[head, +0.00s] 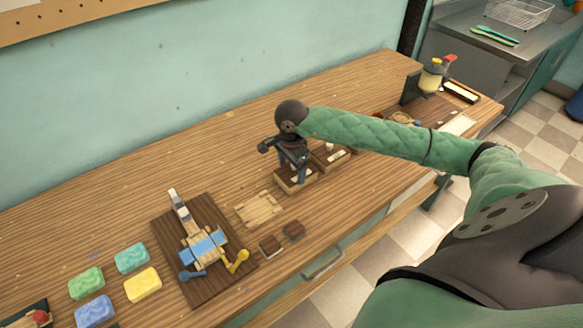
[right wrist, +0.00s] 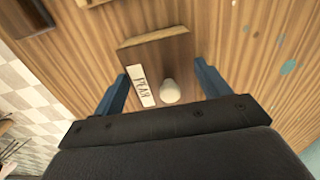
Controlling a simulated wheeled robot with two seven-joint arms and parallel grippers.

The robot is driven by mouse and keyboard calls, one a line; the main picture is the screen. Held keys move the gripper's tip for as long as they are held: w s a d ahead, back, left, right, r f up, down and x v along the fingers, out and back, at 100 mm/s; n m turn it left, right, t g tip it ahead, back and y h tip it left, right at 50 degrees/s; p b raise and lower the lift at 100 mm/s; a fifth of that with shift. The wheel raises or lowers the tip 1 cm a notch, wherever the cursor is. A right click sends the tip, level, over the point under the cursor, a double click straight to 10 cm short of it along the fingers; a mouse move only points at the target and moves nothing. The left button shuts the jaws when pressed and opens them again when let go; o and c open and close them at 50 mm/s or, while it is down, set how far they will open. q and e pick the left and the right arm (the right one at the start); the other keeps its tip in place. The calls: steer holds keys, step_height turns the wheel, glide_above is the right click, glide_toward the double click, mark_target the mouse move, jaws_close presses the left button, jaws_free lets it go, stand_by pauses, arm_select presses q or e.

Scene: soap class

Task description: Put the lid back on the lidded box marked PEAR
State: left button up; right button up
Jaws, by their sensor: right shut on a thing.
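A wooden lid (right wrist: 175,52) with a pale round knob (right wrist: 170,92) and a white label reading PEAR (right wrist: 142,85) lies between my right gripper's blue fingers in the right wrist view. My right gripper (head: 295,170) is shut on this lid. In the head view it points down over a small wooden box (head: 291,188), left of a similar box (head: 331,158). The gripper partly hides the nearer box and the lid. I cannot tell whether the lid touches the box rim. My left gripper is not in view.
A light wooden board (head: 259,209) and two small dark wooden pieces (head: 270,245) (head: 294,230) lie to the left. A yellow dispenser (head: 431,78) stands right. The wood behind the gripper is clear.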

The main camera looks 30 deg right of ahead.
steer(key=shift+f, duration=0.15)
stand_by(0.5)
steer(key=o, duration=1.1)
steer(key=shift+r+p, duration=0.3)
steer(key=shift+r, duration=3.25)
jaws_close()
steer(key=shift+f+b, duration=1.8)
steer(key=shift+f, duration=0.15)
